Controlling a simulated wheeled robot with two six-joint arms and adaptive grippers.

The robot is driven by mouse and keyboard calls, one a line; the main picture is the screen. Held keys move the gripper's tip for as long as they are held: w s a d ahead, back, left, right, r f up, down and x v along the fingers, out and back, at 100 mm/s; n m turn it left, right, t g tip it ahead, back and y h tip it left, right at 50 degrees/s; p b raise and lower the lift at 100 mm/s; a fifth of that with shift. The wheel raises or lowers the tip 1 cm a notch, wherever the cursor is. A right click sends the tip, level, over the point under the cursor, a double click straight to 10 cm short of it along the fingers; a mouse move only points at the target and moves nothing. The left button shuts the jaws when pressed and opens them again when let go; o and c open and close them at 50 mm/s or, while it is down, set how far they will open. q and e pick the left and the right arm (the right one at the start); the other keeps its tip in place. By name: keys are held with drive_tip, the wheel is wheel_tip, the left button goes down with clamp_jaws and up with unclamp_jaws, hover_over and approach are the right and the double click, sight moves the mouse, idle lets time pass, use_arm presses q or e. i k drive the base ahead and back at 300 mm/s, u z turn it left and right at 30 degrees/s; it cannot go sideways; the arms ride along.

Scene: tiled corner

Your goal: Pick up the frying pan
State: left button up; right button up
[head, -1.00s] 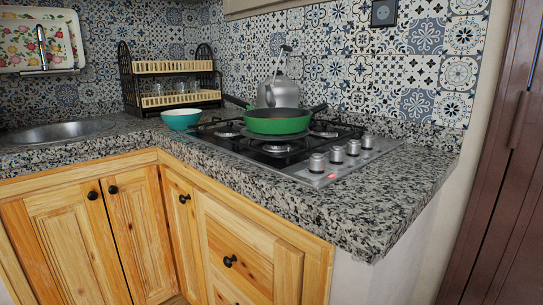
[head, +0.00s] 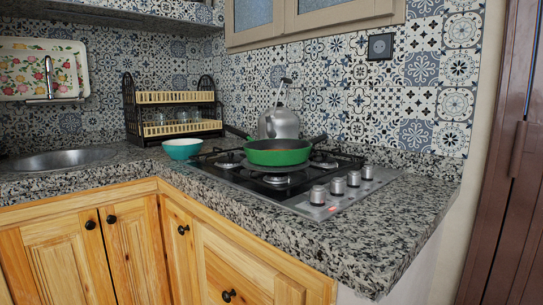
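A green frying pan (head: 278,154) sits on the gas hob (head: 328,205) in the head view, right of the picture's middle. One dark handle (head: 318,139) points to the right and slightly back. Another dark handle-like part (head: 236,131) shows at the pan's left; I cannot tell whether it belongs to the pan. A silver kettle (head: 279,123) stands right behind the pan, its lower part hidden by it. Neither of my grippers is in view.
A teal bowl (head: 182,149) stands left of the hob. A black dish rack (head: 174,108) with glasses is behind it. The sink (head: 62,160) is at the left. The granite counter (head: 395,222) is clear at the front right. Wooden cabinets (head: 135,240) are below.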

sight(270, 152)
drive_tip(key=u, duration=1.55)
drive_tip(key=i, duration=1.1)
drive_tip(key=z, duration=2.05)
